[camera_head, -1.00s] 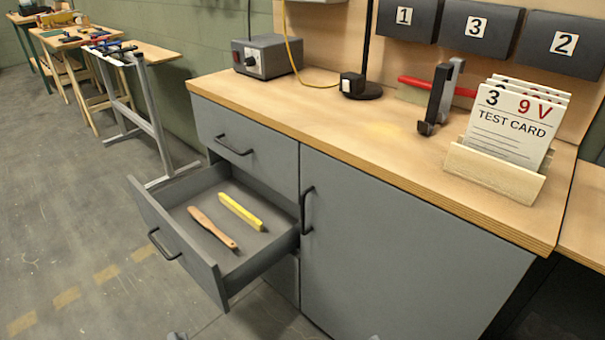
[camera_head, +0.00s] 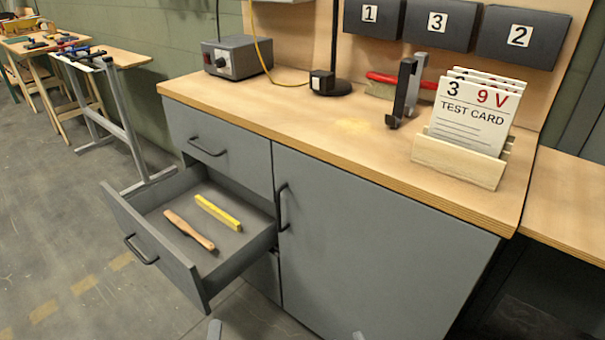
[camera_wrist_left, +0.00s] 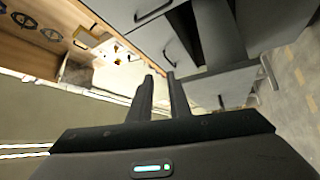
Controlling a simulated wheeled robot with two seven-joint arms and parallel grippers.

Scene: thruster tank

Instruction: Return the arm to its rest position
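The grey drawer (camera_head: 160,258) stands open, with a wooden-handled tool (camera_head: 188,230) and a yellow bar (camera_head: 218,212) inside. The workbench (camera_head: 290,118) carries a card holder (camera_head: 458,160), a clamp-like tool (camera_head: 405,92) and a grey box (camera_head: 237,57).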

